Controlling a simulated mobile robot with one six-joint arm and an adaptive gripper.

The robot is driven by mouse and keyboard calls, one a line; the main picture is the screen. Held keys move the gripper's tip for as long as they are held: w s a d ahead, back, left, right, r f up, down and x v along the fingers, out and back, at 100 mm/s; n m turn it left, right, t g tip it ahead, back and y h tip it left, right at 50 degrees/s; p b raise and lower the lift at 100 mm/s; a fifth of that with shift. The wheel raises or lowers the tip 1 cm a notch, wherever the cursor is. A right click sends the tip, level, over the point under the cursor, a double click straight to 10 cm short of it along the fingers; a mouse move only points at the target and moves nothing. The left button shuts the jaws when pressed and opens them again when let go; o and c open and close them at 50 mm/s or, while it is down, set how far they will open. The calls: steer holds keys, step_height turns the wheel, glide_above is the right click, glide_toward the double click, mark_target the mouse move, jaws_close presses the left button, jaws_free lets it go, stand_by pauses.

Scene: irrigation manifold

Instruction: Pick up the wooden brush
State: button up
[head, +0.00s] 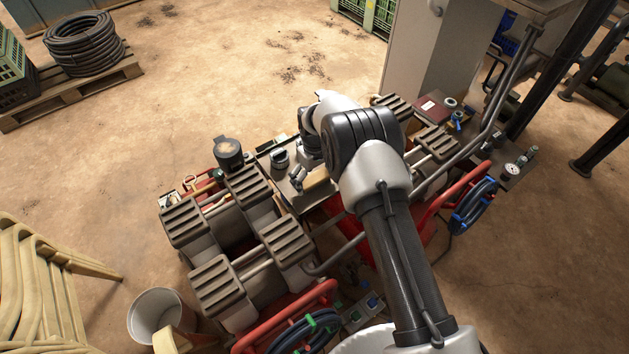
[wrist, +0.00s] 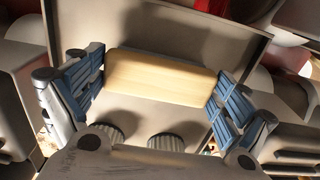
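The wooden brush shows in the wrist view as a pale, smooth wooden block (wrist: 160,78) lying crosswise between the blue finger pads of my gripper (wrist: 162,85). Its left end meets or nearly meets the left pad. Its right end is very close to the right pad. I cannot tell whether both pads press on it. No bristles show. In the head view the brush (head: 318,180) is a small tan patch beside a finger of my gripper (head: 299,178), partly hidden by my arm.
A grey tray (wrist: 185,30) lies beyond the brush. Two dark ridged round things (wrist: 166,142) sit close to my gripper. Open floor (head: 230,70) lies beyond.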

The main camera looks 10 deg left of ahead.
mark_target(315, 177)
steer(key=c, duration=0.5)
steer(key=shift+c, duration=0.2)
step_height(315, 177, up, 20)
steer(key=p, duration=0.5)
